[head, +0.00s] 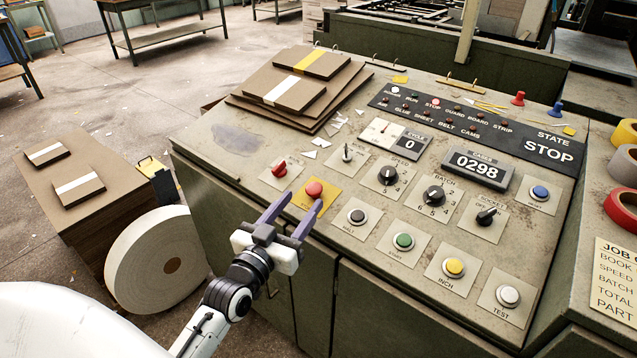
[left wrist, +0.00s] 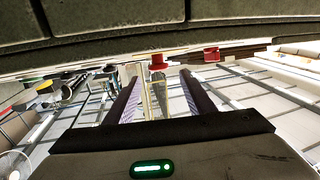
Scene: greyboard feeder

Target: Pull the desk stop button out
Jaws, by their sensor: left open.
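The desk stop button (head: 314,189) is a red mushroom head on a yellow plate, on the sloping grey control desk (head: 240,134). In the left wrist view the red button (left wrist: 158,62) shows beyond the fingers, between their lines. My left gripper (head: 302,199) is open and empty, its two purple-grey fingers pointing at the button from the near side. The fingertips look close to the button; I cannot tell whether they touch it. The right fingertip covers part of the yellow plate. My right gripper is not in view.
A red knob (head: 279,169) sits just left of the button. Board stacks (head: 295,85) lie behind. A display (head: 540,145) reads STATE STOP. A white roll (head: 140,262) stands at the left.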

